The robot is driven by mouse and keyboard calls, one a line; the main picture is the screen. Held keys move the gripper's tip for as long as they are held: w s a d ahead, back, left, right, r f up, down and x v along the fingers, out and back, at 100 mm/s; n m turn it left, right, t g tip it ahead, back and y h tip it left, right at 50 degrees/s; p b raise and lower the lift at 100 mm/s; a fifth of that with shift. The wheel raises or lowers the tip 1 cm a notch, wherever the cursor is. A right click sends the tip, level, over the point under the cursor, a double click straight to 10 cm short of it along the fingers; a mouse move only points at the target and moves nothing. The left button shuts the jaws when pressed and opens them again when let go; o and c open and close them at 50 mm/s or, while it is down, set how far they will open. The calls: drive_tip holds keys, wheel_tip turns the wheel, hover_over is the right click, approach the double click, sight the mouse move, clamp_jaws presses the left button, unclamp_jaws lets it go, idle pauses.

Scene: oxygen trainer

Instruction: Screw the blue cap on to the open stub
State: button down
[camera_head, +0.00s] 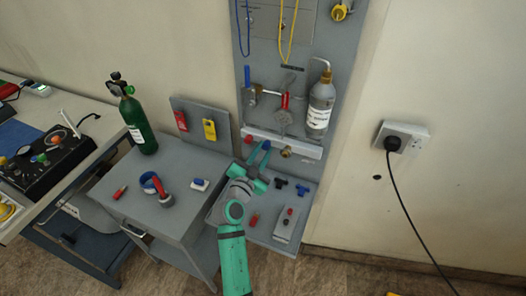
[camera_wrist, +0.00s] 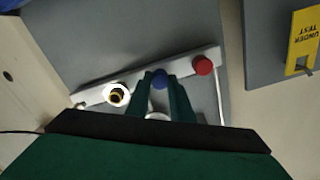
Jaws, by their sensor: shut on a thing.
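A pale rail (camera_head: 310,151) runs across the grey wall panel; it also shows in the wrist view (camera_wrist: 90,96). The open brass stub (camera_wrist: 117,95) sticks out of a white collar on it, and appears right of my gripper in the head view (camera_head: 287,152). My gripper (camera_head: 262,152) is in front of the rail. In the wrist view its dark green fingers (camera_wrist: 161,82) are shut on the blue cap (camera_wrist: 159,77), over the rail, between the brass stub and a red cap (camera_wrist: 203,66). I cannot tell whether the blue cap touches the rail.
A labelled bottle (camera_head: 320,103) and red-tagged valve (camera_head: 285,101) hang just above the rail. A grey shelf (camera_head: 269,228) below carries small dark fittings and a switch box (camera_head: 288,225). A green cylinder (camera_head: 139,123) stands on the cart at left. A yellow tag (camera_wrist: 302,40) hangs nearby.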

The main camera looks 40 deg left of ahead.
drive_tip(key=shift+m, duration=1)
drive_tip(key=m, duration=0.3)
drive_tip(key=shift+m, duration=0.3)
drive_tip(key=shift+m, duration=1.6)
drive_tip(key=shift+m, duration=1.7)
